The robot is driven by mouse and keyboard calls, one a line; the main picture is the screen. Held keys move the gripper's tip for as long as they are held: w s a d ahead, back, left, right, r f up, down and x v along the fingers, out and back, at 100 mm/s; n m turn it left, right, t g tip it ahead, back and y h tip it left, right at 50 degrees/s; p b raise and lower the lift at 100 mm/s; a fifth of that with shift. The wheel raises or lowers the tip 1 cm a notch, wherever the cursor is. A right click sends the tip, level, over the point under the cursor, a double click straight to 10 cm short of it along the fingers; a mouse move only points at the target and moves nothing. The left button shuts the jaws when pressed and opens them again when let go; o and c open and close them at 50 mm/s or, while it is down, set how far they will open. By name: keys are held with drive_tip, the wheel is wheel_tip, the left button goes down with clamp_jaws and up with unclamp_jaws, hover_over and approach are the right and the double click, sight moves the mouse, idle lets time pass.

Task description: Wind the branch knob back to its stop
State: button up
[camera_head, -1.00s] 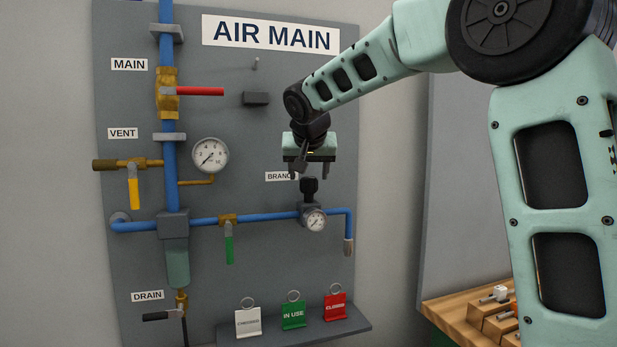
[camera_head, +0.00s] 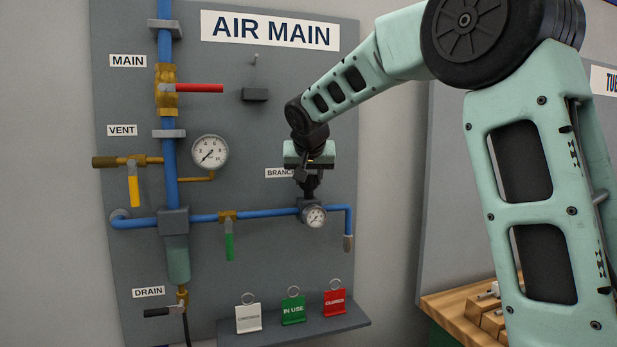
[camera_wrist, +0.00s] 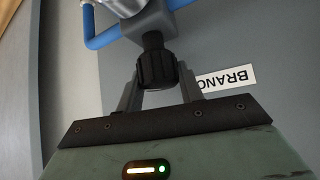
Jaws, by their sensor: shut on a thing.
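The black branch knob (camera_wrist: 156,68) is a ribbed cylinder on top of the branch regulator. In the wrist view it sits between the two fingers of my gripper (camera_wrist: 158,85), which are shut on its sides. In the head view my gripper (camera_head: 309,177) points down over the knob, and its fingers and the knob are largely merged there. The branch regulator with its small round gauge (camera_head: 314,215) is just below, on the blue branch pipe (camera_head: 270,215). The BRANCH label (camera_wrist: 226,82) is beside the knob, partly covered by my gripper in the head view.
The grey panel carries a red main handle (camera_head: 200,88), yellow vent handle (camera_head: 133,190), green valve handle (camera_head: 229,246) and larger gauge (camera_head: 210,153). A shelf (camera_head: 350,320) below holds white, green and red tags. A wooden bench (camera_head: 450,310) stands at right.

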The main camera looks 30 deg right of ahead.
drive_tip(key=shift+r, duration=0.1)
drive_tip(key=n+y+p, duration=0.1)
drive_tip(key=n+p, duration=0.1)
drive_tip(key=shift+d+r+t+y+p, duration=0.1)
drive_tip(key=shift+t+y+p, duration=0.3)
drive_tip(key=shift+d+n+y+p, duration=0.1)
drive_tip(key=shift+n+y+p, duration=0.25)
drive_tip(key=shift+n+y, duration=0.6)
drive_tip(key=shift+f+n+t+y+b, duration=0.35)
drive_tip(key=shift+n+y+b, duration=0.3)
drive_tip(key=shift+n+b, duration=0.5)
drive_tip(key=n+y+b, duration=0.1)
drive_tip(key=n+b, duration=0.1)
drive_tip(key=b, duration=0.1)
drive_tip(key=shift+f+n+y, duration=0.15)
drive_tip(key=shift+n+y, duration=0.15)
drive_tip(key=shift+r+n+g+y+b, duration=0.25)
drive_tip(key=shift+n+g+y+b, duration=0.3)
drive_tip(key=shift+n+y+b, duration=0.9)
drive_tip(key=shift+a+n, duration=0.2)
drive_tip(key=shift+n, duration=0.15)
drive_tip(key=o, duration=1)
